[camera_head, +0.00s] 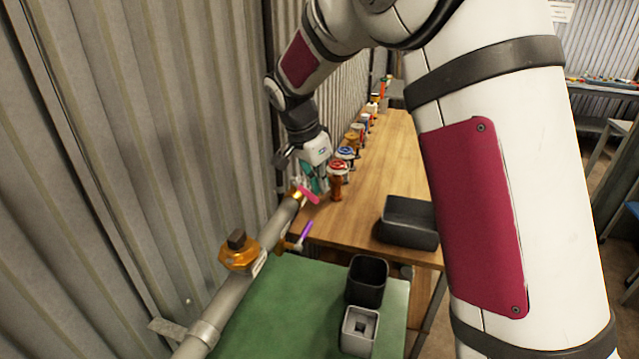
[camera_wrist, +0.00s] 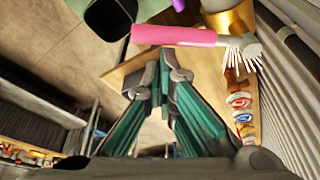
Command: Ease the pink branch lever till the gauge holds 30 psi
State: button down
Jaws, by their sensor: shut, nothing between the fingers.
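The pink lever (camera_head: 309,195) sits near the far end of the grey pipe (camera_head: 222,296), beside a small brass fitting. In the wrist view the pink lever (camera_wrist: 175,35) lies crosswise just past my fingertips, with thin white streaks at its right end. My gripper (camera_wrist: 163,62) is shut with nothing between its teal fingers. The fingertips are close to the lever; I cannot tell whether they touch it. In the head view my gripper (camera_head: 319,184) is just above and beside the lever, partly covered by its own wrist. I cannot make out a gauge face or a reading.
A purple lever (camera_head: 305,234) is nearer on the pipe, past an orange fitting (camera_head: 239,253). Several coloured valve-like pieces (camera_head: 346,155) line the wooden table (camera_head: 398,160) by the corrugated wall. A dark bin (camera_head: 409,222), black cup (camera_head: 367,281) and grey box (camera_head: 359,331) stand right.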

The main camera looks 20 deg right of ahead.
notch_tip(320, 180, up, 8)
jog(key=b, duration=0.2)
jog(key=s+a+r+p, duration=0.2)
jog(key=s+a+p, duration=0.3)
jog(key=a, duration=0.8)
jog(key=shift+m, duration=0.4)
jog(key=b+x, duration=0.4)
jog(key=x, duration=0.6)
jog(key=shift+w+d+f+b, duration=0.1)
jog(key=shift+w+d+b, duration=0.15)
jog(key=shift+d, duration=0.4)
jog(key=shift+w+d+f+b, duration=0.15)
jog(key=shift+d+b, duration=0.1)
jog(key=shift+d, duration=0.35)
jog(key=shift+w+d+f+b, duration=0.15)
jog(key=shift+d+b, duration=0.1)
jog(key=shift+d, duration=0.4)
jog(key=shift+r, duration=0.1)
